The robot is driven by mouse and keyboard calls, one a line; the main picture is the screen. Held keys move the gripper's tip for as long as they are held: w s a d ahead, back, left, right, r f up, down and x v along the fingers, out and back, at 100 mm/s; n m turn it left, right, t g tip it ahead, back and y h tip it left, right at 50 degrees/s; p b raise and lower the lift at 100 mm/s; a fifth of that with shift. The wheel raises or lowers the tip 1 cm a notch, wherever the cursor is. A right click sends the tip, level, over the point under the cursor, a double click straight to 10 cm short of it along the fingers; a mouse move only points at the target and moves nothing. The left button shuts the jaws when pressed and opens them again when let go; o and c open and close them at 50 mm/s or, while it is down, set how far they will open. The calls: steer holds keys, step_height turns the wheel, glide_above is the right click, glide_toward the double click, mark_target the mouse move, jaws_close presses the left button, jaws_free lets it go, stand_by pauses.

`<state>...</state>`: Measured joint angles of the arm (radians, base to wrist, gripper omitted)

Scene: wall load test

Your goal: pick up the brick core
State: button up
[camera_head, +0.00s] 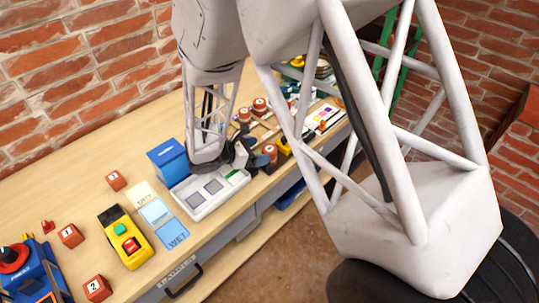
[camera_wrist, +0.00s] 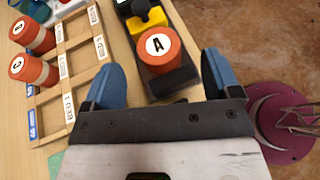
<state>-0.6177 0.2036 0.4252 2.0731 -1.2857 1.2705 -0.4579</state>
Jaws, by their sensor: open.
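An orange-red brick core marked "A" (camera_wrist: 160,49) stands in a dark holder (camera_wrist: 178,80) in the wrist view, and it shows in the head view (camera_head: 270,153). My gripper (camera_wrist: 161,62) is open, its two blue fingers on either side of the core with gaps to both. The core's lower part is hidden by the holder. Two more orange-red cores with white lettered tops (camera_wrist: 33,72) (camera_wrist: 32,35) are at a wooden rack (camera_wrist: 84,55) to the left. In the head view my gripper (camera_head: 248,155) is partly hidden by my arm.
A yellow piece (camera_wrist: 148,16) is just beyond core A. In the head view, a white panel device (camera_head: 208,194), a blue box (camera_head: 168,160) and a yellow-black tester (camera_head: 125,237) stand nearby. The workbench's front edge lies close to core A.

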mark_target(268, 149)
steer(key=shift+d+f, duration=0.1)
steer(key=shift+d, duration=0.05)
steer(key=shift+x, duration=2.55)
steer(key=shift+w+f, duration=0.1)
steer(key=shift+c, duration=0.2)
steer(key=c, duration=1.2)
steer(key=shift+o, duration=0.2)
steer(key=shift+r, duration=0.2)
steer(key=shift+r, duration=4.85)
